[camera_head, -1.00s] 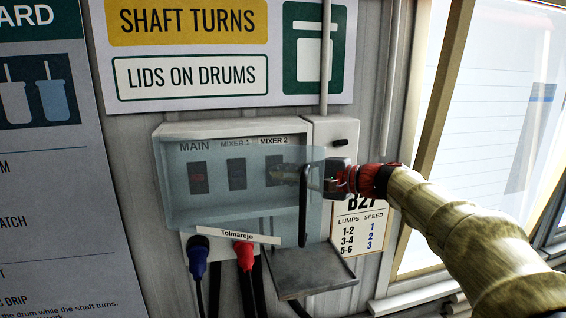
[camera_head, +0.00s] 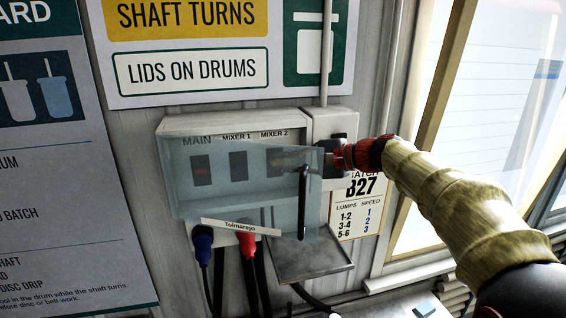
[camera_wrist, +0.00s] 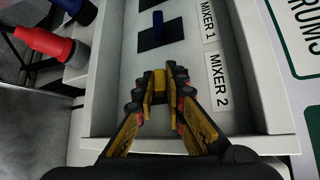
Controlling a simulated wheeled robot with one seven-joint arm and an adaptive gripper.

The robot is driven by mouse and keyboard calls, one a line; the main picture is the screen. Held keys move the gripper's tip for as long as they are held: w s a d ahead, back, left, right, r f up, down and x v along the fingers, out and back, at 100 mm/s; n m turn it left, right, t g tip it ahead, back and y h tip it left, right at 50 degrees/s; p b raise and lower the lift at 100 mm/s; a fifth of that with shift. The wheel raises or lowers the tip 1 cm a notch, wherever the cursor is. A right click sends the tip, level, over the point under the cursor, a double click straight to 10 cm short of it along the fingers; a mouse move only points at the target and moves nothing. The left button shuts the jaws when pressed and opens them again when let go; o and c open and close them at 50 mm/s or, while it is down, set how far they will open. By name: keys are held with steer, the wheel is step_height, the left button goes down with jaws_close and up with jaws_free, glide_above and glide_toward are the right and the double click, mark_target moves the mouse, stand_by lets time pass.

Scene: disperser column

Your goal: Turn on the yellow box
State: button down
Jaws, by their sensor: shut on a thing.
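A pale switch box (camera_head: 225,124) hangs on the wall; I see no box that is itself yellow. It has MAIN (camera_head: 202,169), MIXER 1 (camera_head: 238,166) and MIXER 2 (camera_head: 270,154) switches behind a see-through cover (camera_head: 215,206) with a black handle (camera_head: 302,205). The MIXER 1 switch has a blue lever (camera_wrist: 157,27). My gripper (camera_wrist: 160,86) reaches in from the right, behind the cover in the head view. Its yellow-padded fingers are closed at the MIXER 2 position, beside that label (camera_wrist: 217,83).
Blue (camera_head: 203,243) and red (camera_head: 247,242) plugs with cables hang below the box. A small grey tray (camera_head: 310,262) sticks out at lower right. A B27 card (camera_head: 357,205) is on the wall, with a window frame further right.

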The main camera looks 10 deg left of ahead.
steer(key=c, duration=1.8)
jaws_free()
steer(key=shift+c, duration=0.2)
steer(key=shift+d, duration=0.1)
steer(key=v, duration=1.1)
steer(key=shift+d, duration=0.35)
steer(key=shift+s+r, duration=0.1)
